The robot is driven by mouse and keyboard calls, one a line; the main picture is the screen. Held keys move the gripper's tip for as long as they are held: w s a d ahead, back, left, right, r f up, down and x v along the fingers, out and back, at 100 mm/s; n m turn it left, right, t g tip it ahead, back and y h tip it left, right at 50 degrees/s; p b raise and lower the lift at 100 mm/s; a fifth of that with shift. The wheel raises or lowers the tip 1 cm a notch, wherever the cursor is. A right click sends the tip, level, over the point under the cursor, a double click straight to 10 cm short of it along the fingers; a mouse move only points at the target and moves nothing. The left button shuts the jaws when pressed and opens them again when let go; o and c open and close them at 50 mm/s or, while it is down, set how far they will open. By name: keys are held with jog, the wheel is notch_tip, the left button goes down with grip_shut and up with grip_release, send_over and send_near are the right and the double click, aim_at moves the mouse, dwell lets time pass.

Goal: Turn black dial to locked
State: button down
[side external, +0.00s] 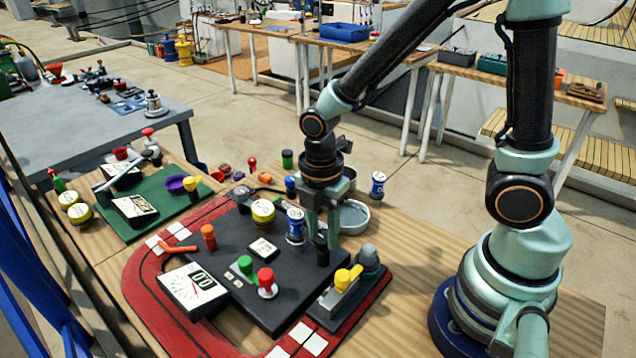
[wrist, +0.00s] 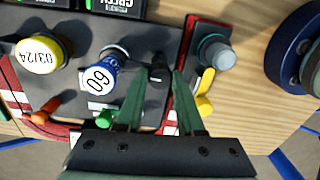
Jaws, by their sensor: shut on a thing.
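The black dial (side external: 322,253) stands upright at the right side of the dark panel (side external: 290,312). In the wrist view the black dial (wrist: 158,74) sits between the two green fingertips. My gripper (side external: 321,232) points straight down and is shut on the dial; the fingers also show in the wrist view (wrist: 160,82). The dial's lower part shows below the fingers in the side view. No locked mark can be read beside it.
A red knob (side external: 266,278), a green knob (side external: 245,265) and a yellow lever (side external: 347,278) are nearby. A gauge box (side external: 193,290) is at the left. Bare wood (side external: 425,250) lies right.

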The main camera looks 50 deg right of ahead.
aim_at(322, 235)
jog(key=shift+a+n, duration=0.1)
jog(key=shift+n, duration=0.5)
jog(key=c, duration=0.5)
grip_release()
jog(key=r, duration=1.2)
jog(key=shift+w, duration=0.2)
jog(key=shift+r, duration=0.1)
jog(key=d+r+m+t, duration=0.1)
jog(key=d+m+t, duration=0.1)
jog(key=m, duration=0.4)
jog(key=d+r+m+t, duration=0.2)
jog(key=m, duration=0.5)
jog(key=s+d+r+m+t, duration=0.1)
jog(key=d+m+t, duration=0.1)
jog(key=m, duration=0.5)
jog(key=shift+d+r, duration=0.4)
jog(key=shift+d, duration=0.15)
